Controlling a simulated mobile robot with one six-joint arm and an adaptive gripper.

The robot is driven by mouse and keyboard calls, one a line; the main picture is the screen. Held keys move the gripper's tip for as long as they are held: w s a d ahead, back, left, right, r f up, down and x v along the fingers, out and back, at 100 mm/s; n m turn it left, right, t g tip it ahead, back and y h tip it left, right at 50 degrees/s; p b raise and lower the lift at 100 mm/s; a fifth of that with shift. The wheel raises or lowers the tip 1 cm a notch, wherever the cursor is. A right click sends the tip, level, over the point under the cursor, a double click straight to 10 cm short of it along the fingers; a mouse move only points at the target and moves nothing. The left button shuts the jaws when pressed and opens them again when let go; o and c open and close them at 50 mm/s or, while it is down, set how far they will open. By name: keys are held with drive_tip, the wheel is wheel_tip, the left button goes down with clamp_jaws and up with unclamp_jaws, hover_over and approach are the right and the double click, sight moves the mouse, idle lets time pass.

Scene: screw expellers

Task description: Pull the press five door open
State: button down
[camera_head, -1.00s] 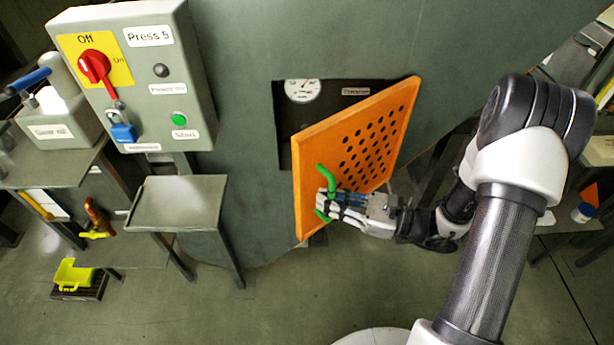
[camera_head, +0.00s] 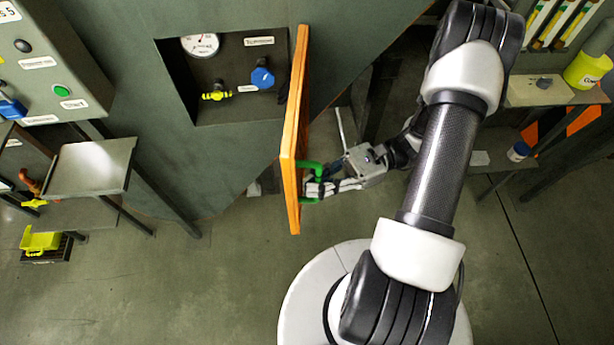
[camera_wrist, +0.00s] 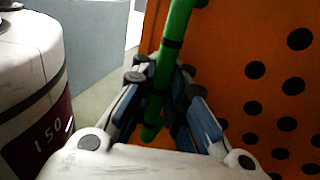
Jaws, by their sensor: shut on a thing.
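The orange press five door (camera_head: 294,135) stands swung out from the dark green press and is seen nearly edge-on in the head view. Its perforated orange face also shows in the wrist view (camera_wrist: 255,100). A green handle (camera_head: 311,167) sits on the door's right side, and it runs up the middle of the wrist view (camera_wrist: 173,45). My gripper (camera_head: 312,188) is shut on the green handle, with its fingers on both sides of the bar. The recess (camera_head: 222,85) behind the door is uncovered.
In the recess are a round gauge (camera_head: 201,45), a yellow valve (camera_head: 216,96) and a blue valve (camera_head: 262,77). A grey control box (camera_head: 45,70) and a small metal shelf (camera_head: 92,166) stand at left. Shelves with bottles stand at right. The floor below the door is open.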

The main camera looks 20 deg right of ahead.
drive_tip(key=shift+d, duration=0.55)
drive_tip(key=c, duration=1.6)
unclamp_jaws()
drive_tip(key=shift+s, duration=0.1)
drive_tip(key=d, duration=1.2)
